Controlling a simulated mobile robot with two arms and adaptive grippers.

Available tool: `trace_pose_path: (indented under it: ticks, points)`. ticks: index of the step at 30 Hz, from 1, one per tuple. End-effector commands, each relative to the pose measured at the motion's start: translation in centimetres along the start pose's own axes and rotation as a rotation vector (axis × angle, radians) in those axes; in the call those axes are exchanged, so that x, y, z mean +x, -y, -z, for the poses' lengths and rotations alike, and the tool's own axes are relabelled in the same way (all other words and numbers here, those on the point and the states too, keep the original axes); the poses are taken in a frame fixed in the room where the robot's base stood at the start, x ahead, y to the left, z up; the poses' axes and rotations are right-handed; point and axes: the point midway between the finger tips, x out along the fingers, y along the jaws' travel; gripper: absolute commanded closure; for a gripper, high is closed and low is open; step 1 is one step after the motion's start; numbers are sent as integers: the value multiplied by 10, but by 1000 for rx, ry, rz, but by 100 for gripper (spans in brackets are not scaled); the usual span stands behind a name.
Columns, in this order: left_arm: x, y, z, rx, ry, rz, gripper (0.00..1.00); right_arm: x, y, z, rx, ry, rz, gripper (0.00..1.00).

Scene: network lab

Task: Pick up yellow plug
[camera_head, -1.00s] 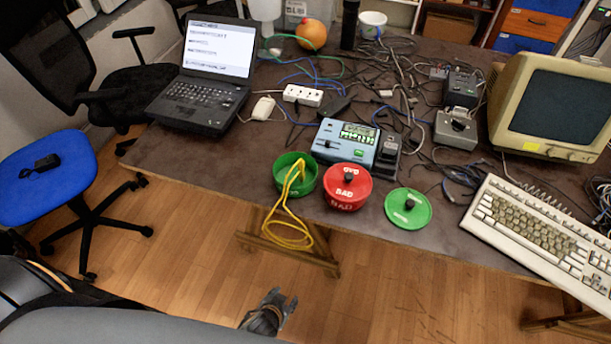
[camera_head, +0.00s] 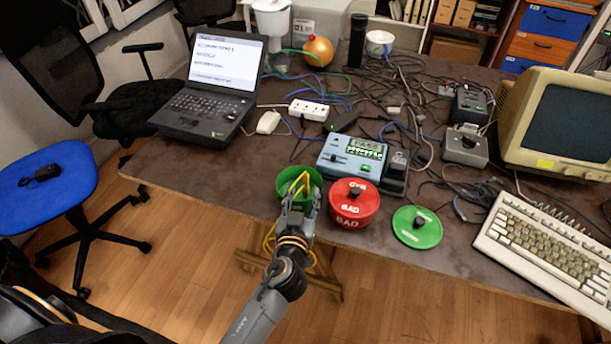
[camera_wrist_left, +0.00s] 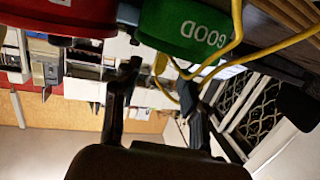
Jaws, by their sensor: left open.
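A yellow cable (camera_head: 268,238) hangs from the green bowl (camera_head: 285,181) over the table's front edge. In the head view its yellow end shows in the bowl's mouth, partly behind my left gripper (camera_head: 303,192). In the left wrist view a thick yellow piece (camera_wrist_left: 160,64), apparently the plug, shows between the two fingers of my left gripper (camera_wrist_left: 160,80). The green bowl marked GOOD (camera_wrist_left: 185,30) is just beyond the fingers. The gripper is open, at the near side of the bowl. I cannot tell whether a finger touches the cable. My right gripper is out of view.
A red lidded bowl marked BAD (camera_head: 353,212) stands close on the right, with a green lid (camera_head: 417,227) beyond it. A blue tester (camera_head: 352,155) sits behind. Laptop (camera_head: 212,100), keyboard (camera_head: 545,245) and tangled cables crowd the table. The front left tabletop is clear.

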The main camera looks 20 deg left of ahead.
Motion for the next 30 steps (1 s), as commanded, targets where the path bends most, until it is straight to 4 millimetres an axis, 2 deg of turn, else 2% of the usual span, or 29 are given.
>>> trace_pose_path:
  ticks: [8,12,16,25,26,30]
  points:
    - [23,1,4,3,-1,0,57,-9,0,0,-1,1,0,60]
    - [45,3,9,3,0,0,57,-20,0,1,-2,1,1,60]
    - [60,2,6,3,0,-1,57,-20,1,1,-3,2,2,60]
    - [65,2,4,0,1,-1,57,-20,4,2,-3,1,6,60]
    - [65,2,4,0,1,-1,61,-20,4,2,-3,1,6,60]
    - [65,2,4,0,1,0,89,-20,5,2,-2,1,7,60]
